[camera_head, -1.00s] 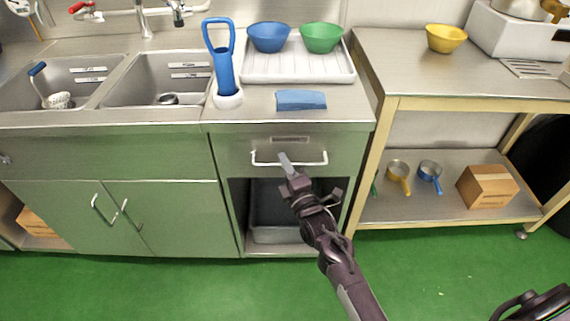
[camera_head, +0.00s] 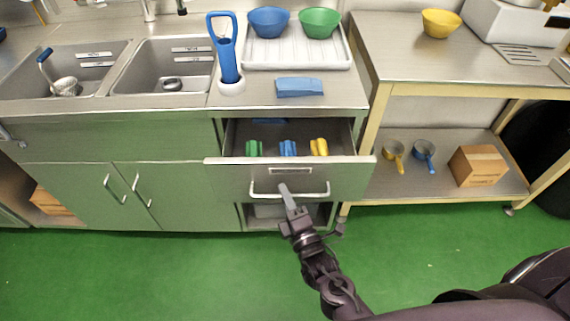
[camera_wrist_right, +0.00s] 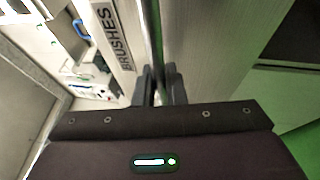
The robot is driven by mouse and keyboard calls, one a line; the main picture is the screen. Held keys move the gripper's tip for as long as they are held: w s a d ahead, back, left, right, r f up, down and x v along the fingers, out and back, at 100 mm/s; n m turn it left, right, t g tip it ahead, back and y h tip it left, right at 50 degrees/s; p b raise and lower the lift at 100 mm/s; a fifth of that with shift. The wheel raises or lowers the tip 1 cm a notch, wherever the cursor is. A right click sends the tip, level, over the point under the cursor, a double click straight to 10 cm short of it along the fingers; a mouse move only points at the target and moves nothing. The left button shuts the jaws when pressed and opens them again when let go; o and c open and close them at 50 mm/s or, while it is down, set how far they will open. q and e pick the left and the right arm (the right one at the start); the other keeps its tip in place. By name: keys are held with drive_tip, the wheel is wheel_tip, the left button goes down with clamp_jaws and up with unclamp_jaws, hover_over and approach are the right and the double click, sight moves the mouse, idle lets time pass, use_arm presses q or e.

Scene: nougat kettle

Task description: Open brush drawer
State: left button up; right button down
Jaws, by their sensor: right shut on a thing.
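The brush drawer (camera_head: 226,178) under the counter is pulled well out. Its steel front carries a white bar handle (camera_head: 262,195), and a label reading BRUSHES (camera_wrist_right: 117,38) shows in the right wrist view. Inside the drawer lie a green brush (camera_head: 255,147), a blue brush (camera_head: 288,148) and a yellow brush (camera_head: 319,147). My right gripper (camera_head: 287,190) is shut on the handle near its middle; in the right wrist view its fingers (camera_wrist_right: 158,86) close around the bar. My left gripper is not in view.
A blue cloth-like item (camera_head: 299,87), a tall blue-handled tool (camera_head: 226,60) and a white tray (camera_head: 298,58) with bowls stand on the counter. Sinks lie to the left. A shelf table (camera_head: 430,182) stands close on the right. Green floor (camera_head: 200,275) is free in front.

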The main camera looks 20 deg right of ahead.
drive_tip(key=s+a+p, duration=0.2)
drive_tip(key=s, duration=0.6)
drive_tip(key=s+a+p, duration=0.2)
drive_tip(key=s, duration=0.5)
drive_tip(key=shift+s+a, duration=0.3)
drive_tip(key=shift+s, duration=0.1)
drive_tip(key=c, duration=1.5)
unclamp_jaws()
drive_tip(key=shift+s, duration=0.1)
drive_tip(key=a+b+v, duration=0.1)
drive_tip(key=v, duration=0.6)
drive_tip(key=shift+s+d, duration=0.35)
drive_tip(key=shift+d, duration=0.2)
drive_tip(key=shift+f, duration=0.15)
